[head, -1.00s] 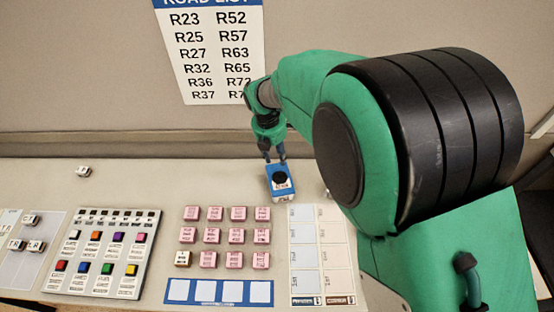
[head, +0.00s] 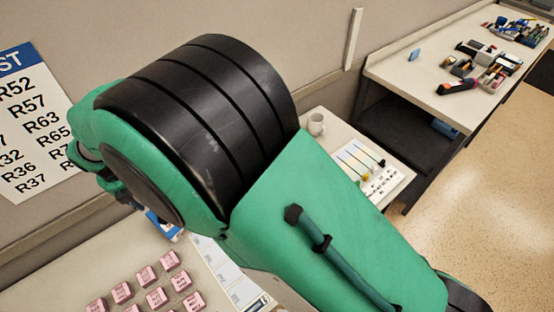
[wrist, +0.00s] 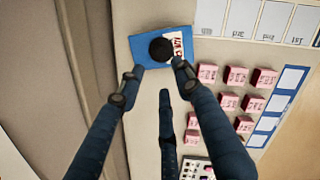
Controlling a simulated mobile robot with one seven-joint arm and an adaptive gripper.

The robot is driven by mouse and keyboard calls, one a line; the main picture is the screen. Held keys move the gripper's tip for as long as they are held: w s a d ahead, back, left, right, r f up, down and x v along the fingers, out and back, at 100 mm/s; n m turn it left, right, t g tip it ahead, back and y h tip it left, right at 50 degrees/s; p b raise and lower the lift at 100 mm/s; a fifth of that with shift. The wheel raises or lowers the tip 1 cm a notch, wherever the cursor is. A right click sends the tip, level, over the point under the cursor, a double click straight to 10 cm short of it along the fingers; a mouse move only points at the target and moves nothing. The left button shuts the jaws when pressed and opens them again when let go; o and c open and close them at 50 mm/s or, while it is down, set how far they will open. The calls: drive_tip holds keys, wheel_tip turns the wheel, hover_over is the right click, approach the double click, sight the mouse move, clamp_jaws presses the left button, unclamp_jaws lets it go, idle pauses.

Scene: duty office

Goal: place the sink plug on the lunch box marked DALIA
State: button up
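A blue lunch box (wrist: 149,47) with a white label lies on the counter; the label's lettering is too small to read for certain. The round black sink plug (wrist: 162,49) rests on top of it, partly over the label. My gripper (wrist: 160,76) has its fingers spread, with its tips at the near side of the box and clear space between them. No finger is seen closed around the plug. In the head view only a sliver of the lunch box (head: 165,228) shows beneath my arm, which hides the plug and most of the gripper.
Pink labelled blocks (head: 146,276) stand in rows near the box. A side table with a white mug (head: 316,124) and a panel is to the right. A longer bench (head: 420,75) holding several tools is farther right, with open floor (head: 480,190) beside it.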

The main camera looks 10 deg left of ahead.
drive_tip(key=w+d+r+m, duration=0.4)
drive_tip(key=d+r, duration=0.2)
drive_tip(key=d, duration=0.2)
drive_tip(key=w+d+r+m, duration=0.35)
drive_tip(key=d+r, duration=0.25)
drive_tip(key=d, duration=0.3)
drive_tip(key=w+d+r+m, duration=0.35)
drive_tip(key=d+r, duration=0.25)
drive_tip(key=d, duration=0.2)
drive_tip(key=s+d+r+m+t+y, duration=0.1)
drive_tip(key=d+r+m, duration=0.35)
drive_tip(key=d, duration=0.45)
drive_tip(key=s+d+r+m+t, duration=0.1)
drive_tip(key=d+r+m, duration=0.35)
drive_tip(key=d, duration=0.55)
drive_tip(key=s+d+m+t, duration=0.1)
drive_tip(key=s+d+m, duration=0.7)
drive_tip(key=d, duration=0.3)
drive_tip(key=s+d+m+h, duration=0.1)
drive_tip(key=s+d+m, duration=0.7)
drive_tip(key=d, duration=0.3)
drive_tip(key=shift+s+d+r+t, duration=0.3)
drive_tip(key=shift+s+r+t, duration=0.1)
drive_tip(key=shift+s, duration=0.5)
drive_tip(key=shift+f, duration=0.15)
